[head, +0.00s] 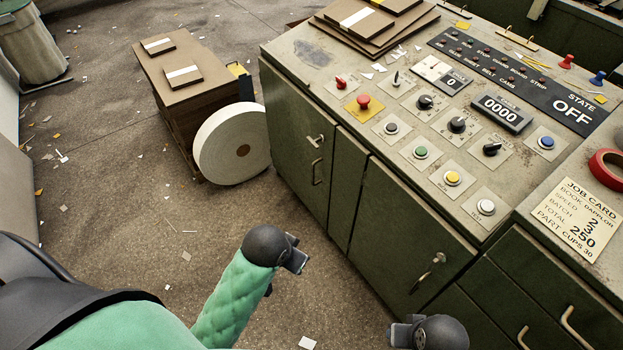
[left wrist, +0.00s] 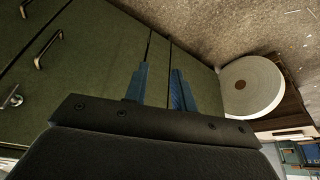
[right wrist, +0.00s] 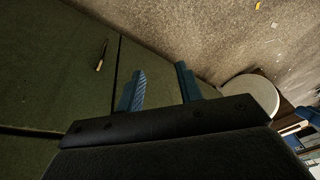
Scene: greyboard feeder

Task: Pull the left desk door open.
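The left desk door (head: 296,140) is dark green and looks shut in the head view. It has a T-shaped latch (head: 315,141) and an upright bar handle (head: 317,171) near its right edge. My left gripper (head: 297,257) is in front of the desk, below and apart from that handle in the picture. Its two blue fingers (left wrist: 160,88) are apart with nothing between them. My right gripper (head: 400,334) is low at the bottom edge, near the right door. Its fingers (right wrist: 158,88) are also apart and empty.
The right desk door (head: 385,225) has its own latch (head: 438,259) and handle (head: 418,283). A white paper roll (head: 210,145) stands on the floor left of the desk, beside a brown stack (head: 180,105). The floor (head: 150,220) before the left door is mostly clear, with paper scraps.

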